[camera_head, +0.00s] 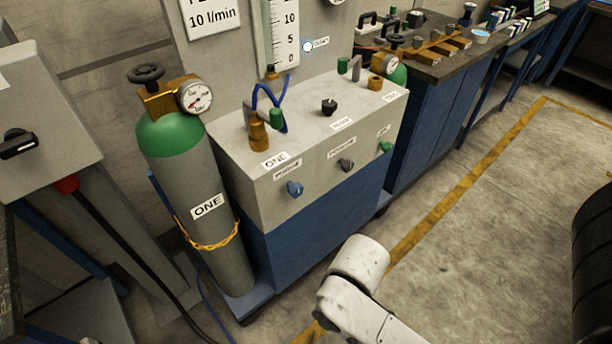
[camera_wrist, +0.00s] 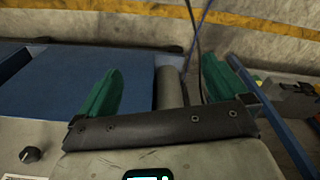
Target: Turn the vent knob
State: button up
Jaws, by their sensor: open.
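The beige control box (camera_head: 255,195) on the blue cart has three knobs on its front: a blue one (camera_head: 295,188) at left, a dark grey one (camera_head: 346,165) in the middle and a green one (camera_head: 385,147) at right. Each has a small label above it; the green knob's label is short and too blurred to read surely. My gripper (camera_wrist: 175,66) shows in the wrist view with its two green fingers spread wide and nothing held. In the head view only my white arm shows, in front of the cart; the gripper is hidden there.
A gas cylinder (camera_head: 205,235) marked ONE stands left of the box, with a gauge and a yellow chain. The box top carries fittings, blue tubing and a black knob (camera_head: 329,106). A workbench (camera_head: 430,70) stands behind at right. The floor (camera_head: 490,220) at right is largely clear.

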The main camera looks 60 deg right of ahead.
aim_at(388, 147)
jog(key=z, duration=1.55)
